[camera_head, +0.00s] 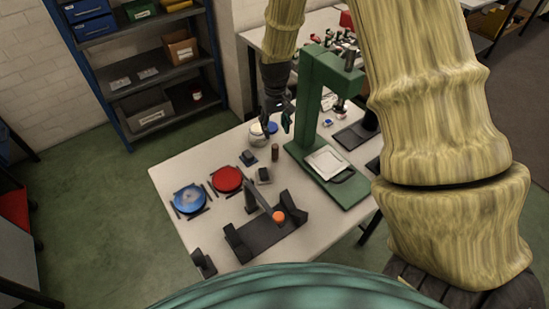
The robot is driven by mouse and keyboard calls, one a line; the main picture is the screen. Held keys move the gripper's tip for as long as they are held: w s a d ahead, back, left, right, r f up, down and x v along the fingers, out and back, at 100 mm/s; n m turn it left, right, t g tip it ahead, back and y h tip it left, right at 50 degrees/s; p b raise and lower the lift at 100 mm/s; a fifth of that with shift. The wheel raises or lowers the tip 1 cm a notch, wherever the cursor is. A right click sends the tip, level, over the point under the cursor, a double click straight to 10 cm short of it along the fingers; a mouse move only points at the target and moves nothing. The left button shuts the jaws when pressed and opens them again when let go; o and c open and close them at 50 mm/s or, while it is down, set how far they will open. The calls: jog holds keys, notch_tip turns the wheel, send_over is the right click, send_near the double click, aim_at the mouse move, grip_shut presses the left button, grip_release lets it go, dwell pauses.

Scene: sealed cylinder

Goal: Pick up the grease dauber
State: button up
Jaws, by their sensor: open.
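I cannot tell for certain which thing is the grease dauber; a small upright brown cylinder (275,151) on the table may be it. A pale jar (257,138) stands just behind and left of it, with something blue by its top, partly hidden by my gripper. My gripper (278,128) is open and points down over this area, between the jar and the green press. It looks empty. I cannot tell its exact height above the jar and cylinder.
The white table (177,165) carries a tall green press (311,100) right of my gripper. A blue disc (189,200), a red disc (227,179) and a dark cradle (262,238) with an orange ball (278,216) lie nearer. Small dark blocks stand between.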

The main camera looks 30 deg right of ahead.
aim_at(275, 146)
jog(key=shift+f+p, duration=0.7)
jog(key=shift+f, duration=2.55)
jog(key=shift+s+f+p, duration=0.15)
jog(key=shift+f+p, duration=0.35)
jog(key=shift+p, duration=0.05)
jog(key=shift+f+p, duration=0.95)
jog(key=shift+f, duration=1.15)
jog(key=shift+c, duration=0.5)
grip_shut()
